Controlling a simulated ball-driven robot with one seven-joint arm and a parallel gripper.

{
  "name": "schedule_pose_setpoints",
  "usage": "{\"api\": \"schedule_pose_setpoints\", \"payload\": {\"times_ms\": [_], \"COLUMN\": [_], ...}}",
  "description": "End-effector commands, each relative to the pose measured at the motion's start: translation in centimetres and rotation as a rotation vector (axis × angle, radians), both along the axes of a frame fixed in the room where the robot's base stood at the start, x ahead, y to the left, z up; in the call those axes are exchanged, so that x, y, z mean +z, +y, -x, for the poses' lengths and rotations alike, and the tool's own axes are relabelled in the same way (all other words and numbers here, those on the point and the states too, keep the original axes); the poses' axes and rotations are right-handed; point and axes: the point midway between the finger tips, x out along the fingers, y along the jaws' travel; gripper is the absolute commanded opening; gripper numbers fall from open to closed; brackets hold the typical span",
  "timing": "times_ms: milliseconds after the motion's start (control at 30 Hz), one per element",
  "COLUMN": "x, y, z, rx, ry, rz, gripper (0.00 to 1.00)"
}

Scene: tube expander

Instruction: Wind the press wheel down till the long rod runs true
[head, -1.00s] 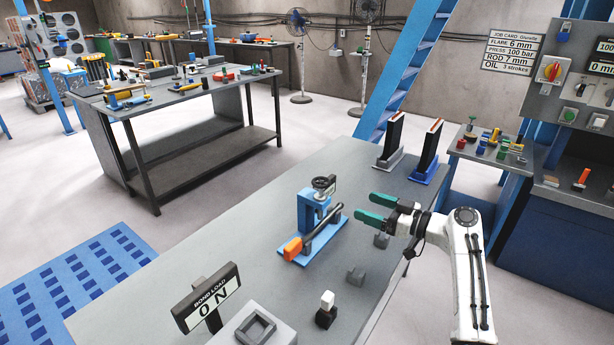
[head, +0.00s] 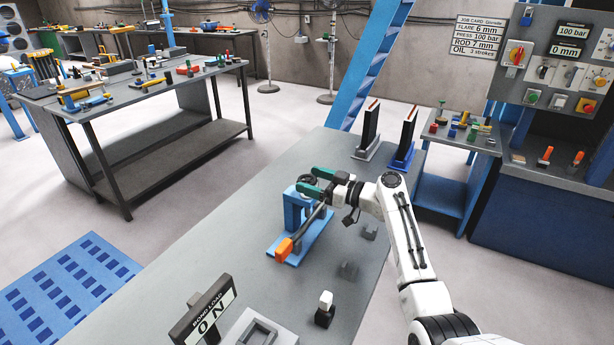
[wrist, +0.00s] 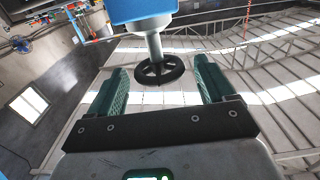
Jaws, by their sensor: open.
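The blue press (head: 292,212) stands on a blue base on the grey bench. Its black handwheel (head: 307,180) is on top, partly hidden by my gripper. A long dark bar with an orange end (head: 284,249) lies slantwise along the press; I cannot tell whether it is the rod or a lever. My gripper (head: 306,179) is at the wheel's height, its green fingers apart. In the wrist view the handwheel (wrist: 159,72) appears between the two open fingers, with visible gaps on both sides, below the blue press body (wrist: 140,10).
Two upright dark plates (head: 370,125) in stands are behind the press. A "BOND LOAD ON" sign (head: 207,312), a small white-topped block (head: 325,304) and grey blocks are nearer. The panel's displays (head: 568,50) read 100 bar and 0 mm.

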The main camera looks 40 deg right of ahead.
Motion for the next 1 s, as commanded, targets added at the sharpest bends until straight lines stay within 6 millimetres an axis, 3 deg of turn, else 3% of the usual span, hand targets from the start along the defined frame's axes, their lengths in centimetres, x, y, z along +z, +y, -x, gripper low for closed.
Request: {"api": "schedule_pose_setpoints", "payload": {"times_ms": [200, 533, 1000], "x": [0.0, 0.0, 0.0], "y": [0.6, 0.7, 0.7], "z": [-1.7, -1.9, -1.9], "rx": [0.0, -0.001, -0.001], "ry": [0.001, 0.001, 0.001], "rz": [0.0, 0.0, 0.0], "gripper": [0.82, 0.81, 0.36]}}
